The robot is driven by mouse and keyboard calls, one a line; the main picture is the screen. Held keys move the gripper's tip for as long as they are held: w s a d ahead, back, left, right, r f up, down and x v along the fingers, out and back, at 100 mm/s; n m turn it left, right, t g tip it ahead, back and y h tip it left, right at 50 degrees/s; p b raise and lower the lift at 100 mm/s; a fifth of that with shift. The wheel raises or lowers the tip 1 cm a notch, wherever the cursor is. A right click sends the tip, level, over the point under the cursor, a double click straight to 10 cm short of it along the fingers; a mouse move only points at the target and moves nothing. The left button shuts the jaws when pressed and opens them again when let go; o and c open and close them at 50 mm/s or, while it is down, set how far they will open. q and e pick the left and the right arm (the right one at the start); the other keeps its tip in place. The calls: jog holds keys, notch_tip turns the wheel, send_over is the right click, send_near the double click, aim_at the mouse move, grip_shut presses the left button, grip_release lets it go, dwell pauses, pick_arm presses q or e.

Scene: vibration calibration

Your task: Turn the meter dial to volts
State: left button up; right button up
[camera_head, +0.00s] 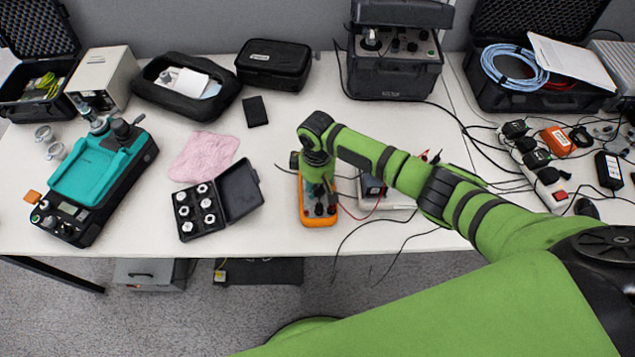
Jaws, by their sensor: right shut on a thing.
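The meter (320,221) has an orange casing and lies on the white table near its front edge, in the middle of the head view. My right arm reaches in from the right, and my right gripper (317,178) points down over the upper part of the meter. It is shut on the meter's dial. My own wrist and gripper hide the dial and most of the screen, so I cannot read the dial's setting. Sockets and a red lead show at the meter's lower end. My left gripper is not in view.
An open black case of white-topped parts (199,211) lies left of the meter, near a pink cloth (204,157). A teal-topped device (92,172) stands at far left. Leads cross the table right of the meter, near a power strip (546,184).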

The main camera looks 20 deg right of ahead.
aim_at(317, 187)
dwell(0.3)
jog(key=o, duration=1.1)
jog(key=shift+o, duration=0.2)
notch_tip(317, 187, up, 12)
